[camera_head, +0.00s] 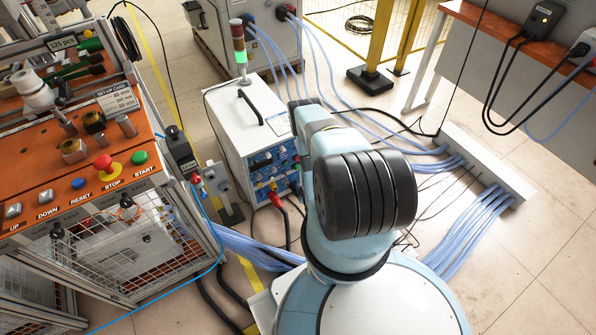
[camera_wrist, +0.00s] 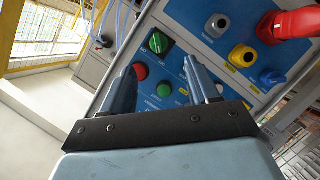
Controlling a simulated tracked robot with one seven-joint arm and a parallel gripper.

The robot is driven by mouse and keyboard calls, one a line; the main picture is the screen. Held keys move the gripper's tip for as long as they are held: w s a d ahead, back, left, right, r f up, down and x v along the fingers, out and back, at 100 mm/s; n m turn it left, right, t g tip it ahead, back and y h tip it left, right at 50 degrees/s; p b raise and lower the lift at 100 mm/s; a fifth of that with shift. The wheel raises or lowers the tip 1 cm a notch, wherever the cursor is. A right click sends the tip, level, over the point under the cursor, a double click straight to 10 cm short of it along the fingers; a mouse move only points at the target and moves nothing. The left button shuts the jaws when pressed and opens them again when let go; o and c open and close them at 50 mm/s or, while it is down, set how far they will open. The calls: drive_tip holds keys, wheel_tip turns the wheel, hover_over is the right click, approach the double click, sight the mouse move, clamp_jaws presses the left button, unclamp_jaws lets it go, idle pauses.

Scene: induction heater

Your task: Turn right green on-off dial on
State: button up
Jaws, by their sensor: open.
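A green dial (camera_wrist: 157,42) on a dark square plate sits on the blue control panel (camera_wrist: 187,15) in the wrist view. A red round button (camera_wrist: 141,72) and a green round button (camera_wrist: 165,89) are below it, seen between my fingers. My gripper (camera_wrist: 160,68) is open and empty, its fingers pointing at the panel. The green dial appears just beyond the fingertips, between their lines; I cannot tell the exact gap. The dial's setting is unclear. In the head view the panel is on the front of the white heater box (camera_head: 238,122); my arm hides the gripper and part of the panel.
Grey, yellow and blue connectors and a large red plug (camera_wrist: 290,25) crowd the panel's right side in the wrist view. An orange-topped control station (camera_head: 75,150) stands left of the heater. Blue cables (camera_head: 460,240) run along the floor at right.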

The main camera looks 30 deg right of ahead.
sight(297, 168)
drive_tip(key=x, duration=1)
drive_tip(key=shift+d, duration=0.2)
drive_tip(key=shift+w, duration=0.1)
drive_tip(key=shift+c, duration=0.3)
drive_tip(key=c, duration=1)
drive_tip(key=shift+o, duration=0.2)
drive_tip(key=shift+d+m+y, duration=0.15)
drive_tip(key=shift+m+y, duration=1.9)
drive_tip(key=shift+m, duration=1.05)
drive_tip(key=shift+d+m+y, duration=0.2)
drive_tip(key=shift+m+y, duration=1.85)
drive_tip(key=shift+m, duration=1.05)
